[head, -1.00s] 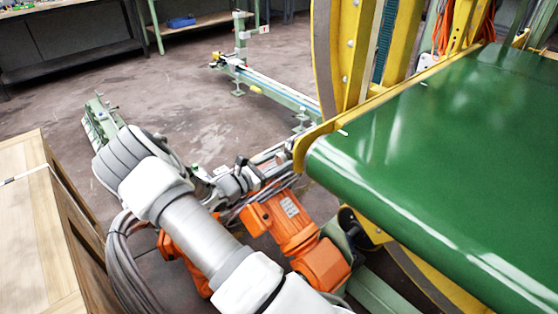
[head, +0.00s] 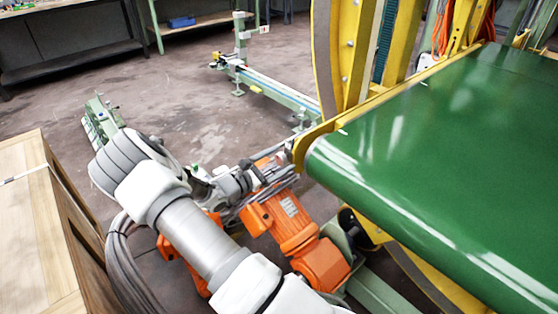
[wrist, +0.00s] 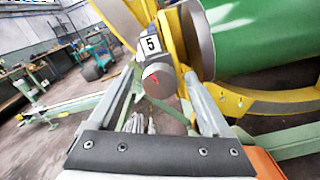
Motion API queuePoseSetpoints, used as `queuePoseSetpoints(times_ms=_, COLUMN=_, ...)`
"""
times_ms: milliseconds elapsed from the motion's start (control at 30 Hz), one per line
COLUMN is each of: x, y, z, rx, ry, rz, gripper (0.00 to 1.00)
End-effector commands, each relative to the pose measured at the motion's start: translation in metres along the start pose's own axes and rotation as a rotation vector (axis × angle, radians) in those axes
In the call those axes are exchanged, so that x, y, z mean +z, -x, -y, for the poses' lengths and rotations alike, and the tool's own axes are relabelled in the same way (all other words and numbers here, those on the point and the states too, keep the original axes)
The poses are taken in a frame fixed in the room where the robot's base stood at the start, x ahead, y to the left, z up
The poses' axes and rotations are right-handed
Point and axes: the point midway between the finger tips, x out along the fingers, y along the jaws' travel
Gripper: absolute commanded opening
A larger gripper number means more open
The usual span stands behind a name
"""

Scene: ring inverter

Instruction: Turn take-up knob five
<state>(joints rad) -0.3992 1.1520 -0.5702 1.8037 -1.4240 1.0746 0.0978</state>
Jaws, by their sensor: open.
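Take-up knob five (wrist: 158,80) is a round grey knob with a red mark on its face, below a white label with a black 5 (wrist: 150,44) in the wrist view. My gripper (wrist: 160,95) is open, its two fingers reaching forward on either side of the knob in that picture. I cannot tell whether either finger touches it. In the head view my gripper (head: 262,172) is at the end of my arm, near the corner of the green belt and above an orange motor. The knob cannot be made out there.
The green belt (head: 450,170) with its yellow frame fills the right. Orange motors (head: 290,225) lie just under my wrist. A wooden crate (head: 35,220) stands at the left. A green rail stand (head: 265,85) is beyond.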

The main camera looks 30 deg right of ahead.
Motion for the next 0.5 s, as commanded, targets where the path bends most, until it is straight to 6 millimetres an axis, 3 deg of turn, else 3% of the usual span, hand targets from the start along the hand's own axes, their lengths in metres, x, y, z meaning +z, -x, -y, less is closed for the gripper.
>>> queuePoseSetpoints(times_ms=167, x=0.001, y=0.006, z=-0.001, rx=0.002, ry=0.001, rz=-0.001, gripper=0.82)
queuePoseSetpoints(times_ms=267, x=0.001, y=0.021, z=-0.002, rx=0.003, ry=0.001, rz=-0.002, gripper=0.82)
queuePoseSetpoints(times_ms=500, x=0.002, y=0.077, z=-0.002, rx=0.004, ry=0.001, rz=-0.003, gripper=0.82)
